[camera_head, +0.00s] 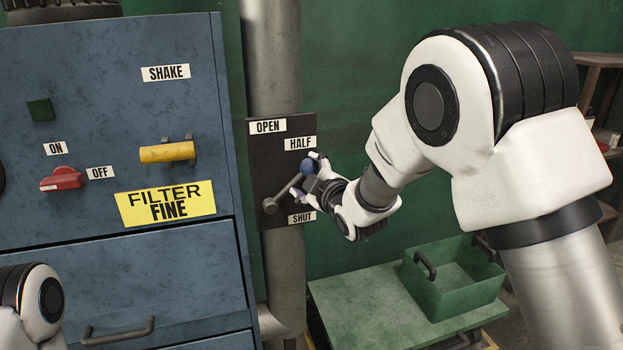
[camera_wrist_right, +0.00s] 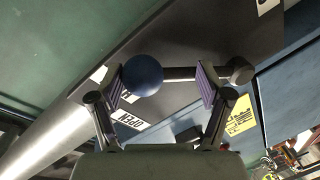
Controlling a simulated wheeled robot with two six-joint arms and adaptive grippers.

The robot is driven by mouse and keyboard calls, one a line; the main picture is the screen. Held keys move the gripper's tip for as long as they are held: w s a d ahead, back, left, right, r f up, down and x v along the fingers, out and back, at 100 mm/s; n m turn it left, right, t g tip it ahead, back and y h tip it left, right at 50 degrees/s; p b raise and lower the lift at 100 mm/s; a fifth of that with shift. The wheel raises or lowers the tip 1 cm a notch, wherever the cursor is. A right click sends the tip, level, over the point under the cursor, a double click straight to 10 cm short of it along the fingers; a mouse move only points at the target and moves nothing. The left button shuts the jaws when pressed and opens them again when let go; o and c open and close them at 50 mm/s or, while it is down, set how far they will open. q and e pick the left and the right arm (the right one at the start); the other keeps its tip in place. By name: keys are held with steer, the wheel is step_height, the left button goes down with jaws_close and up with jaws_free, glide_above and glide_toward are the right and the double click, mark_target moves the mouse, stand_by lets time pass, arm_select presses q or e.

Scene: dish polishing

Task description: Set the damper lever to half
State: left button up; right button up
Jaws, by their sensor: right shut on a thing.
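The damper lever (camera_head: 288,190) is a grey rod with a blue ball knob (camera_head: 308,166) on a dark plate (camera_head: 262,172) on the grey pipe. It tilts up to the right from its pivot, its knob just below the HALF label (camera_head: 300,143). My right gripper (camera_head: 310,182) is at the knob end, shut on the lever. In the right wrist view the blue knob (camera_wrist_right: 142,75) lies between the fingers, close against the left one, and the rod runs right to the pivot (camera_wrist_right: 240,70). My left gripper is out of view.
The OPEN label (camera_head: 268,126) is at the plate's top and the SHUT label (camera_head: 302,218) lower right. A blue cabinet (camera_head: 90,110) with a yellow handle (camera_head: 167,152) and red switch (camera_head: 62,179) stands left. A green bin (camera_head: 440,290) sits on a green bench (camera_head: 345,297) below right.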

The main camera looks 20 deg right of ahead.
steer(key=shift+f, duration=0.1)
steer(key=o, duration=1.4)
steer(key=shift+c, duration=0.2)
steer(key=shift+o, duration=1.4)
steer(key=shift+w+a+f, duration=0.1)
steer(key=shift+w+a, duration=0.1)
steer(key=shift+w+a+f, duration=0.15)
steer(key=shift+w+a, duration=0.05)
steer(key=shift+w, duration=0.15)
steer(key=shift+s+d, duration=0.2)
steer(key=shift+s, duration=0.15)
steer(key=v, duration=1.1)
steer(key=shift+s, duration=0.15)
